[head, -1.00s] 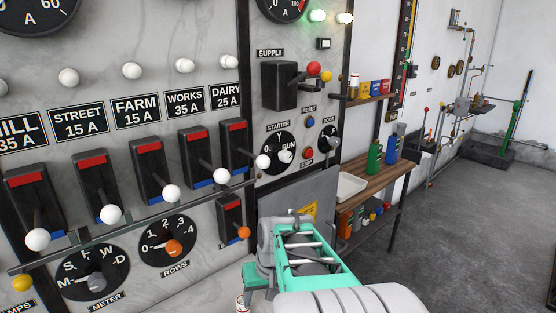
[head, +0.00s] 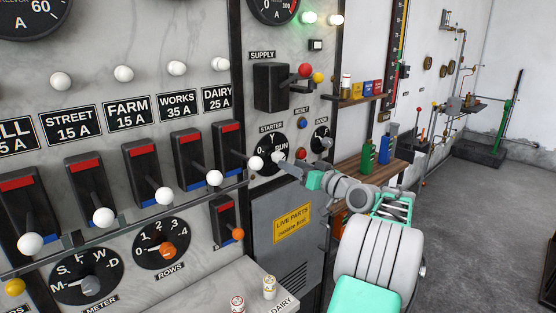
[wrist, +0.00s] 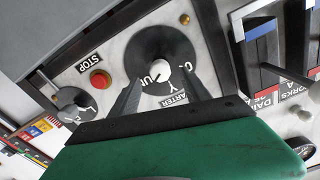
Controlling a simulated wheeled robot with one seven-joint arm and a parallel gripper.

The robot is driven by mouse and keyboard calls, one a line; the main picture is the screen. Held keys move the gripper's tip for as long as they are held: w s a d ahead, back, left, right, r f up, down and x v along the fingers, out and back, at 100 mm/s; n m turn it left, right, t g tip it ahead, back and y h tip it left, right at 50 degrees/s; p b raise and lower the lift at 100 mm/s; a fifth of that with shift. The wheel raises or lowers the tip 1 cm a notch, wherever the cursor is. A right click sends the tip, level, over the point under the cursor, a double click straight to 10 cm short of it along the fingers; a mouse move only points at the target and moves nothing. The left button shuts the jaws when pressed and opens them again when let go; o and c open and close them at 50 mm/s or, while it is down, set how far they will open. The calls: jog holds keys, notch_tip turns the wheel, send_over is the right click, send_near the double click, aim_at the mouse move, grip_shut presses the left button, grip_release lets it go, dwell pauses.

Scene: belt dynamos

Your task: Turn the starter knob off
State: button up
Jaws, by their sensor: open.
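The starter dial (head: 266,146) is a round black plate on the grey panel, marked 0, Y and RUN. Its white knob (head: 279,156) appears turned toward the RUN side. In the wrist view, upside down, the dial (wrist: 150,45) and white knob (wrist: 160,70) are near the top middle. My gripper (wrist: 164,66) is open, with one dark finger on each side of the knob. I cannot tell whether either finger touches it. In the head view my gripper (head: 288,166) is at the dial's lower right and partly covers it.
The red stop button (wrist: 100,79) and a smaller dial (wrist: 72,103) lie close beside the fingers. A row of breaker levers (head: 214,178) juts out left of the dial. The supply switch (head: 272,86) is above. A wooden bench (head: 375,170) stands to the right.

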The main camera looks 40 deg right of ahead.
aim_at(278, 159)
jog(key=w+p, duration=0.2)
jog(key=w, duration=0.5)
jog(key=shift+w+a, duration=0.1)
jog(key=shift+a+f, duration=0.1)
grip_shut()
